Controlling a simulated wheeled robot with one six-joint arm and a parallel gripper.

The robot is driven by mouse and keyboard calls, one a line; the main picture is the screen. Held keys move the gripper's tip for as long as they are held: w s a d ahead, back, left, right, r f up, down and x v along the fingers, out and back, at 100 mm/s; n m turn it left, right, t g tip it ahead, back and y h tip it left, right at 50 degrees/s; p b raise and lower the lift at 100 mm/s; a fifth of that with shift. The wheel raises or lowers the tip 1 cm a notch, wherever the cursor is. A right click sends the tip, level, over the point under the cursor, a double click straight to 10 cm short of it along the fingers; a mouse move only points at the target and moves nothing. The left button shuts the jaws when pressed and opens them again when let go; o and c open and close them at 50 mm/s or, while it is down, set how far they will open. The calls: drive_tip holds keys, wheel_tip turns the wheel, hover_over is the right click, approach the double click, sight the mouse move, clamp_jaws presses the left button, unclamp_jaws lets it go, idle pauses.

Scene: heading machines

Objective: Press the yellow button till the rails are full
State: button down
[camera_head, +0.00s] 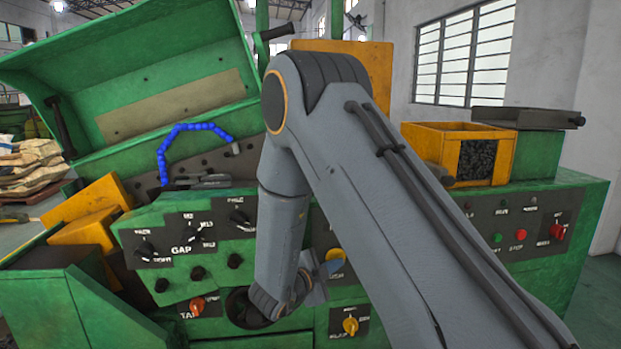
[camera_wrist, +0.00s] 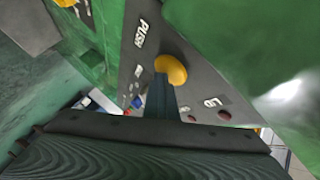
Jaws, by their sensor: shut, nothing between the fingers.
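The yellow button (camera_head: 335,256) is on a dark panel on the green machine's front, partly covered by my arm. In the wrist view the yellow button (camera_wrist: 173,68) is a round dome beside the word PUSH. My gripper (camera_wrist: 161,84) is shut and empty, its dark fingers reaching the button's lower left edge. I cannot tell whether they touch or press it. In the head view my gripper (camera_head: 318,280) is partly hidden, just below and left of the button. I cannot clearly make out the rails or how full they are.
A yellow knob (camera_head: 350,325) sits lower on the front. Black knobs and an orange knob (camera_head: 197,306) are at the left. A yellow bin (camera_head: 430,148) holds dark parts. Green and red buttons (camera_head: 520,235) are at the right. A blue hose (camera_head: 200,127) arches below the raised cover.

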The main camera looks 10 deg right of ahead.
drive_tip(key=shift+s+a+p, duration=0.2)
drive_tip(key=shift+s+p, duration=0.25)
drive_tip(key=shift+s, duration=0.6)
drive_tip(key=shift+s+a+p, duration=0.2)
drive_tip(key=shift+s+p, duration=0.2)
drive_tip(key=shift+s, duration=0.65)
drive_tip(key=shift+s+d, duration=0.1)
drive_tip(key=shift+s, duration=0.05)
